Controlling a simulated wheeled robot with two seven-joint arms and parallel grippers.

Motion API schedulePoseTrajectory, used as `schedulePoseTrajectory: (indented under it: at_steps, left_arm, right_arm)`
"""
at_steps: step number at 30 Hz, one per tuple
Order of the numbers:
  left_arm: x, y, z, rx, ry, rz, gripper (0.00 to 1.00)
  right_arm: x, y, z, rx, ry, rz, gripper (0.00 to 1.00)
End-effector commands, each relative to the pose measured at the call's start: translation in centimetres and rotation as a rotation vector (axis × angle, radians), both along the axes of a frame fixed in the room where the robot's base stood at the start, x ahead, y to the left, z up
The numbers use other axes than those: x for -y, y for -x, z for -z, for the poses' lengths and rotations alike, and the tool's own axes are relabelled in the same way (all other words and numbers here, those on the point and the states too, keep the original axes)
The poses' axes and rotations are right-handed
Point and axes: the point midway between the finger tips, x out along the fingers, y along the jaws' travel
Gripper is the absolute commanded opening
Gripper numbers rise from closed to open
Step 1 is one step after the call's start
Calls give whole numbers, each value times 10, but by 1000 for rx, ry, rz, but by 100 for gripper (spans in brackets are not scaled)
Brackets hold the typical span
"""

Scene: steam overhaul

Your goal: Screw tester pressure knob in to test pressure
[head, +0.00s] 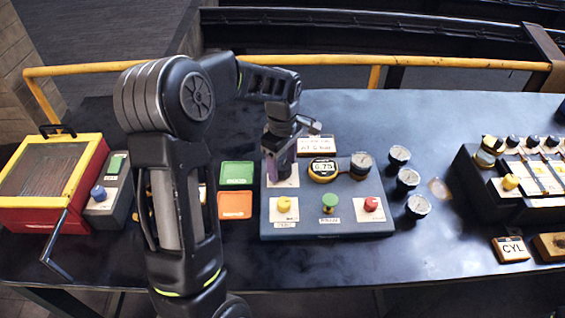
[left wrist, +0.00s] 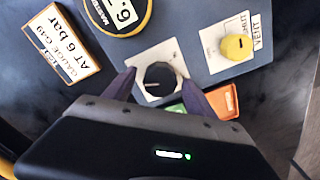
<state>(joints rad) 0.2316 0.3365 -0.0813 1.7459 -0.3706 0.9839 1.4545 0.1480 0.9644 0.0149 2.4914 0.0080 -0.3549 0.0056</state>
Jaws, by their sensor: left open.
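The tester (head: 330,229) is a blue-grey box on the dark bench. In the left wrist view the black pressure knob (left wrist: 160,79) sits on a white plate on the box, with a pale pointer line. My left gripper (left wrist: 159,84) is open, its two fingers on either side of the knob; I cannot tell whether they touch it. In the head view my left gripper (head: 279,172) is over the tester's left rear corner and hides the knob. A yellow-rimmed master gauge (head: 322,169) reads about 6.75. A yellow vent knob (left wrist: 236,47) is nearby. My right gripper is not in view.
A gauge (head: 361,163) is mounted right of the master gauge. Three loose gauges (head: 408,179) lie to the right. Green (head: 236,173) and orange (head: 235,205) trays lie left, beside my arm.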

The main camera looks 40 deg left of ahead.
Motion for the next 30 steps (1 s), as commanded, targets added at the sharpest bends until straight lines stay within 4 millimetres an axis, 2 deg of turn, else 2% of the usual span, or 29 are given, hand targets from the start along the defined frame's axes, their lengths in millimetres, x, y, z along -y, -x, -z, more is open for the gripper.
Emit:
schedulePoseTrajectory:
  at_steps: [2, 24, 30]
  left_arm:
    - [0, 0, 0, 0, 0, 0, 64]
    - [0, 0, -1, 0, 0, 0, 4]
    - [0, 0, 0, 1, 0, 64, 3]
  right_arm:
    - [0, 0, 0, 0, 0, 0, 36]
    - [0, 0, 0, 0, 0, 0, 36]
    - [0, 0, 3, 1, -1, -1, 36]
